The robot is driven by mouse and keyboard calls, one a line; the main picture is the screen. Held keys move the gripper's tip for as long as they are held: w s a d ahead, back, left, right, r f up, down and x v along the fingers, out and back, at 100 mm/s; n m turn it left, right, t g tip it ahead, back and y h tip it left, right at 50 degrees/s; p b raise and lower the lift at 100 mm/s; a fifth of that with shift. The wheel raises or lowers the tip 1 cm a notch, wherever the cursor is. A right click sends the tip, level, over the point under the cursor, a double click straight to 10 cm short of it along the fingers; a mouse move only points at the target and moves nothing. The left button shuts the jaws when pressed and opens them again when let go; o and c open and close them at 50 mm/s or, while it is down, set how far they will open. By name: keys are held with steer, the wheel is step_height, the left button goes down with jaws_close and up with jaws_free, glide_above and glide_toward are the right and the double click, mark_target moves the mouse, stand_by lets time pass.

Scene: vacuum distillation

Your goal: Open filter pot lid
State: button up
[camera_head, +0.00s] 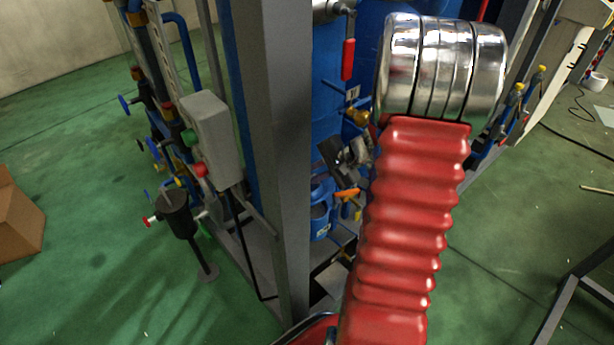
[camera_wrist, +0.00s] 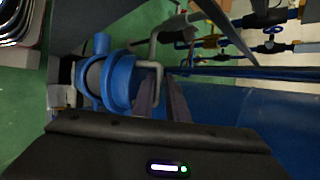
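The filter pot (camera_wrist: 122,84) appears in the wrist view as a blue round body with a thick blue rim, lying sideways in the picture. A bent grey handle (camera_wrist: 152,66) stands out at its rim and reaches my fingertips. My gripper (camera_wrist: 163,92) has two dark fingers with a narrow gap between them, at the handle's end. I cannot tell whether they press on the handle. In the head view a blue pot (camera_head: 321,207) stands behind the steel post, just below my dark gripper (camera_head: 334,160). My red arm hides part of this area.
A grey steel post (camera_head: 277,150) stands just left of my gripper. A grey box with buttons (camera_head: 208,137) and a dark pot on a stand (camera_head: 177,213) are farther left. Blue tanks and pipes with valves are behind. A cardboard box (camera_head: 18,213) lies far left; green floor is open between.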

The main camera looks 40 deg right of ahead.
mark_target(317, 186)
steer(key=shift+d+r, duration=0.1)
steer(key=shift+r, duration=0.05)
steer(key=shift+s+d+r, duration=0.15)
steer(key=v, duration=0.3)
steer(key=shift+s+f, duration=0.2)
steer(key=shift+f, duration=0.1)
steer(key=s+d, duration=0.6)
steer(key=s, duration=0.3)
steer(key=shift+d, duration=0.3)
steer(key=shift+s, duration=0.1)
